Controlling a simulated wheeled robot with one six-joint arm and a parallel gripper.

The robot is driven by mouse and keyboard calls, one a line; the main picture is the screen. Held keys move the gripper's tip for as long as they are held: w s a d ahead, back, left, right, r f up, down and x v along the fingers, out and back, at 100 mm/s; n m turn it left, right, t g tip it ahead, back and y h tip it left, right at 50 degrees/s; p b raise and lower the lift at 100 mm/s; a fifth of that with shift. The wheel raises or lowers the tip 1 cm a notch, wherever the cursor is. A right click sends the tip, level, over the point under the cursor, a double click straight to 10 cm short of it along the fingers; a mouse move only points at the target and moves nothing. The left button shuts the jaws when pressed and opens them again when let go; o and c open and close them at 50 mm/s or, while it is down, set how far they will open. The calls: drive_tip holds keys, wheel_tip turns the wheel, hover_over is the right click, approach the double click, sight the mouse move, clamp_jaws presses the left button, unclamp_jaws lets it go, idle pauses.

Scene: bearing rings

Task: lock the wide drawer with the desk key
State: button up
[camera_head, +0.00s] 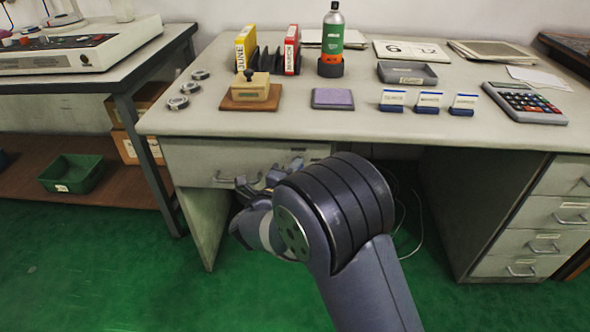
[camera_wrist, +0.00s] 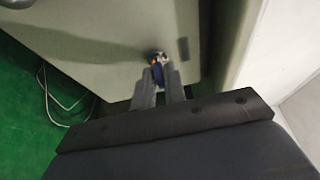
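The wide drawer (camera_head: 195,158) is under the left part of the desk, its grey front looking closed. Its front also fills much of the wrist view (camera_wrist: 95,35). My gripper (camera_head: 268,178) is at the drawer front, right of the drawer's handle, partly hidden by my arm. In the wrist view, the fingers (camera_wrist: 158,82) are close together around a small blue piece, which I take to be the desk key (camera_wrist: 158,73). Its far end meets a small round metal part, apparently the lock (camera_wrist: 161,57). Whether the key is inside the lock is hard to tell.
The desk top (camera_head: 250,122) carries a stamp on a wooden board (camera_head: 250,92), a purple pad (camera_head: 333,98), binders, a bottle and a calculator (camera_head: 523,102). A drawer stack (camera_head: 545,215) stands at the right. Cables hang in the open knee space.

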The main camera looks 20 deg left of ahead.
clamp_jaws()
drive_tip(key=shift+f+n, duration=0.1)
drive_tip(key=shift+n, duration=0.2)
drive_tip(key=n+t+y+b, duration=0.1)
drive_tip(key=n+y+b, duration=0.1)
drive_tip(key=n, duration=0.5)
drive_tip(key=n+t+y+b, duration=0.1)
drive_tip(key=n+y+b, duration=0.2)
drive_tip(key=n, duration=0.4)
drive_tip(key=n+t+y+b, duration=0.2)
drive_tip(key=n, duration=0.5)
drive_tip(key=shift+d+f+n+y+b, duration=0.25)
drive_tip(key=shift+d+n+y+b, duration=0.05)
drive_tip(key=shift+n+y, duration=0.1)
drive_tip(key=shift+o, duration=2)
unclamp_jaws()
